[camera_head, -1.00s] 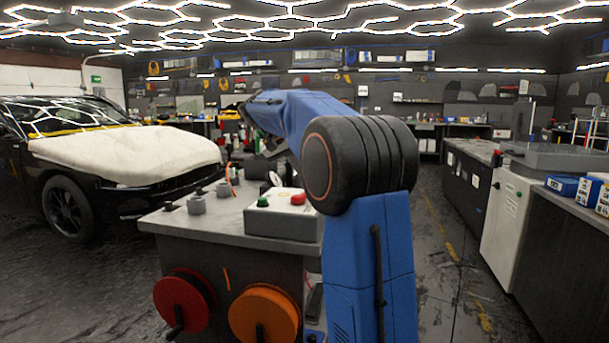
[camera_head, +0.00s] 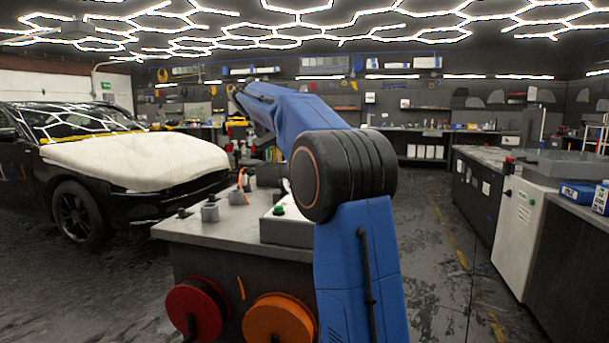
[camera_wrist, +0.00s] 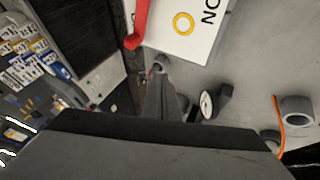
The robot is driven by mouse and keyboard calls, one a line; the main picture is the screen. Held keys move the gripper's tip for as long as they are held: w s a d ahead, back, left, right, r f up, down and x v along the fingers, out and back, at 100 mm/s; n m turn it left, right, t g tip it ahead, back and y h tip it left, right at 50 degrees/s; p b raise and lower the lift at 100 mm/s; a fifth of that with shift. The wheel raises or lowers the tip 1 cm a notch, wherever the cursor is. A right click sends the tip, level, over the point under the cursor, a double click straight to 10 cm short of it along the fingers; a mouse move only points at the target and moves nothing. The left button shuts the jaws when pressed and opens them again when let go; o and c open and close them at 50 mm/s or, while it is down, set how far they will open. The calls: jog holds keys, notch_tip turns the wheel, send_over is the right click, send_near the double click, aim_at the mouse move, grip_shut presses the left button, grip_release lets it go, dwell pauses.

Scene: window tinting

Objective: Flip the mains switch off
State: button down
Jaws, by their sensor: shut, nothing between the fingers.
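No part labelled as the mains switch can be made out for certain. In the wrist view a white panel (camera_wrist: 178,38) carries a yellow ring (camera_wrist: 183,23) and black lettering that is cut off by the frame. A red strip-like part (camera_wrist: 140,22) lies at the panel's left edge. In the head view a white-topped control box (camera_head: 287,230) with a green button (camera_head: 279,210) stands on the bench, partly behind my arm. My gripper (camera_wrist: 158,72) is shut and empty, below the panel in the wrist view, apart from the red part.
The grey bench (camera_head: 205,232) also holds grey rolls (camera_head: 210,212), an orange cable (camera_wrist: 278,120) and a round gauge (camera_wrist: 206,105). Red (camera_head: 195,310) and orange (camera_head: 275,322) reels hang on its front. A black car (camera_head: 75,212) stands left. Floor is clear right of my arm.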

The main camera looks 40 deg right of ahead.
jog(key=shift+w+v, duration=0.15)
jog(key=shift+v, duration=0.6)
jog(key=shift+w+v, duration=0.2)
jog(key=shift+v, duration=0.5)
